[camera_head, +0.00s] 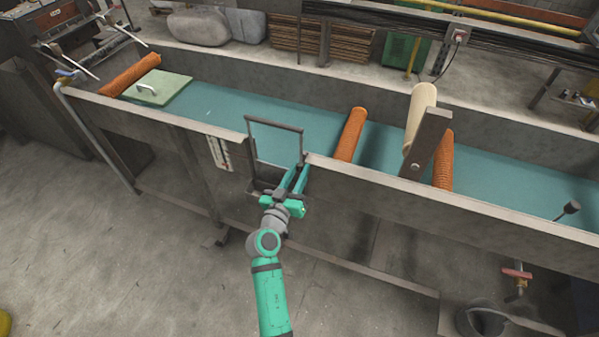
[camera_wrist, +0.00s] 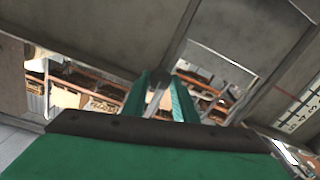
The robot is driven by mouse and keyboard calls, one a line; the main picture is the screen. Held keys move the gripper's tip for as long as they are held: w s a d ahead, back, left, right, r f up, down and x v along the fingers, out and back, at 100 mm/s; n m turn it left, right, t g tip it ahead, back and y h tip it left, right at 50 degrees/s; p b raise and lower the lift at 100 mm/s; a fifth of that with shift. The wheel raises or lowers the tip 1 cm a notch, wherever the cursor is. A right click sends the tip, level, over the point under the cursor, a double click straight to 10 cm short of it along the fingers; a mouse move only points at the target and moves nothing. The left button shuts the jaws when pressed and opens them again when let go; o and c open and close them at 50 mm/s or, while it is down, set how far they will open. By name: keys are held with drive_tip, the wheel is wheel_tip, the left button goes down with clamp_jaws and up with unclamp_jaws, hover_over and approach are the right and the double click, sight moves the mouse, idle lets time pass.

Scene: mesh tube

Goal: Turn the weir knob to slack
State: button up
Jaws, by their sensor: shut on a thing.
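The weir is a dark upright rectangular frame (camera_head: 275,122) set in the near wall of the long channel. My gripper (camera_head: 297,169) reaches up to its lower right corner from the front. In the wrist view, the two green fingers of my gripper (camera_wrist: 160,79) are closed around a small dark piece (camera_wrist: 158,76), which I take for the weir knob. A paler strip shows between the fingers below it. Most of the knob is hidden by the fingers, and I cannot read its setting or any slack mark.
The channel's near wall (camera_head: 400,197) runs along in front of me. Teal water or lining (camera_head: 220,115), orange rollers (camera_head: 350,134) and a green lid (camera_head: 157,87) lie behind it. A dark lever (camera_head: 567,210) and a red valve (camera_head: 517,273) are at right.

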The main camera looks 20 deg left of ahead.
drive_tip(key=shift+f, duration=0.1)
drive_tip(key=o, duration=1)
drive_tip(key=shift+s, duration=0.15)
drive_tip(key=shift+o, duration=0.2)
drive_tip(key=s, duration=1)
drive_tip(key=shift+s+a, duration=0.25)
drive_tip(key=shift+s, duration=0.05)
drive_tip(key=shift+s, duration=0.15)
